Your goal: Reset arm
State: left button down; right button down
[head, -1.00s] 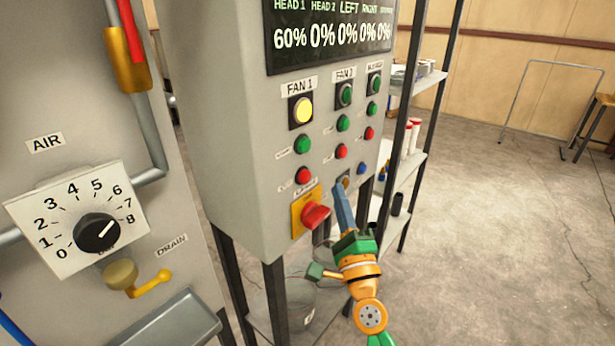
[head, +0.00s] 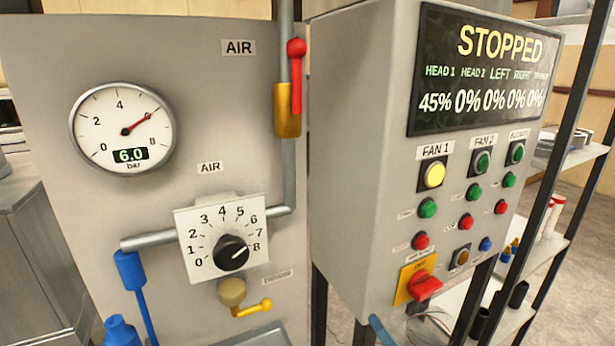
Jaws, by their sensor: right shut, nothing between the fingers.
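The control box (head: 355,130) stands on the right with its display (head: 478,75) reading STOPPED, 45% and several 0% values. On its front are a lit yellow FAN 1 button (head: 435,174), green and red buttons, and a red rotary switch (head: 425,286) on a yellow plate. The rest of my right arm is out of frame. My left gripper is not in view.
A grey panel (head: 60,180) on the left carries a pressure gauge (head: 122,127) at 6.0 bar, an air dial (head: 232,252) near 8, a red valve lever (head: 296,75) and a yellow drain valve (head: 255,307). A shelf rack (head: 550,255) stands behind the box at right.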

jog(key=s+a+f+n+g, duration=0.4)
jog(key=s+f+n+g, duration=0.25)
jog(key=f, duration=0.35)
jog(key=s+d+f+n+g+h, duration=0.2)
jog(key=s+f+g, duration=0.15)
jog(key=s, duration=0.35)
jog(key=s+d+f+n+g+h, duration=0.2)
jog(key=s+d+f+n+g, duration=0.1)
jog(key=s+f, duration=0.3)
jog(key=s+f+g, duration=0.1)
jog(key=s+f, duration=0.1)
jog(key=f, duration=0.7)
jog(key=s+f+g, duration=0.1)
jog(key=s+f, duration=0.2)
jog(key=f, duration=0.5)
jog(key=s+d+f+g, duration=0.1)
jog(key=s+d+f, duration=0.1)
jog(key=s+f, duration=0.6)
jog(key=s, duration=0.3)
jog(key=shift+d+f+h, duration=0.15)
jog(key=shift+f+h, duration=0.15)
jog(key=shift+f, duration=0.1)
